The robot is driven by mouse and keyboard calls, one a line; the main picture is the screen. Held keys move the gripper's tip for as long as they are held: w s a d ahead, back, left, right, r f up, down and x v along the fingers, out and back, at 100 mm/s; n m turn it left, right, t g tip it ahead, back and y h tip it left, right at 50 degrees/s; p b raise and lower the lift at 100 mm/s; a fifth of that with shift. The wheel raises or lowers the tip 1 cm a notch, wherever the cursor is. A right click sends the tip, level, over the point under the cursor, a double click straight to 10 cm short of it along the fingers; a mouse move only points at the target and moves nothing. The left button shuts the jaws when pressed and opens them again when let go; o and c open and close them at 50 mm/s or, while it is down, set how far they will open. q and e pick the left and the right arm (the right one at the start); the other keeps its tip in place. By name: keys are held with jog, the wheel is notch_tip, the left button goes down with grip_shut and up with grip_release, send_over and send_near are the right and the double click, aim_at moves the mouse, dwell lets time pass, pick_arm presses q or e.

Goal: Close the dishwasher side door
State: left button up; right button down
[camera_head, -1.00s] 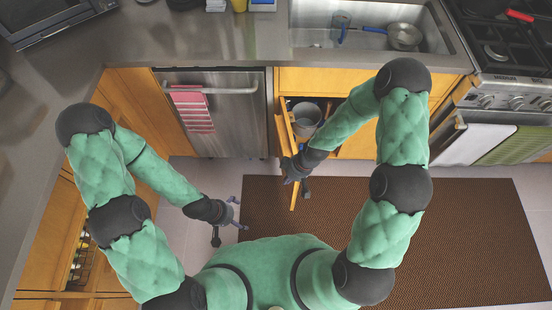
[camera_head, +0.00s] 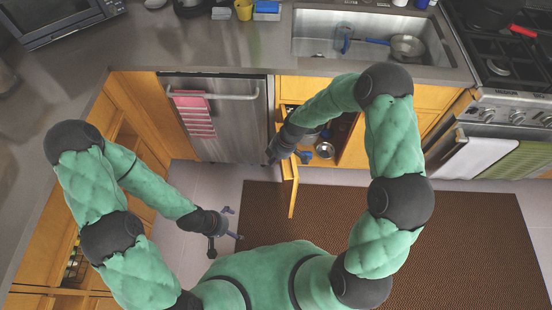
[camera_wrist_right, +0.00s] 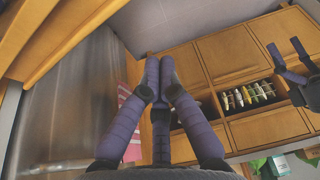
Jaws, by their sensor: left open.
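The wooden cabinet door (camera_head: 293,195) beside the dishwasher stands open in the head view, sticking out from the sink cabinet. The steel dishwasher (camera_head: 228,130) to its left is shut; its side also fills the left of the right wrist view (camera_wrist_right: 70,110). My right gripper (camera_head: 287,158) is at the door's upper part, overlapping it in the head view, with finger parts on both sides. I cannot tell whether it touches the door. Its fingers lie near each other in the right wrist view (camera_wrist_right: 160,70). My left gripper (camera_head: 226,228) is open and empty above the floor.
Pots (camera_head: 324,150) show inside the open sink cabinet. A pink striped towel (camera_head: 195,112) hangs on the dishwasher handle (camera_head: 235,97). A brown mat (camera_head: 460,235) covers the floor at right. The countertop (camera_head: 180,50) runs above the cabinets.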

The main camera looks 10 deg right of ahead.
aim_at(286, 169)
jog(key=b+x, duration=0.2)
jog(key=x, duration=0.5)
pick_arm(q)
jog(key=shift+f, duration=1.35)
pick_arm(e)
jog(key=shift+s+d+r, duration=0.1)
jog(key=shift+d+r, duration=0.05)
jog(key=shift+d, duration=0.9)
jog(key=shift+d+r, duration=0.15)
jog(key=shift+d, duration=0.9)
jog(key=shift+d, duration=0.1)
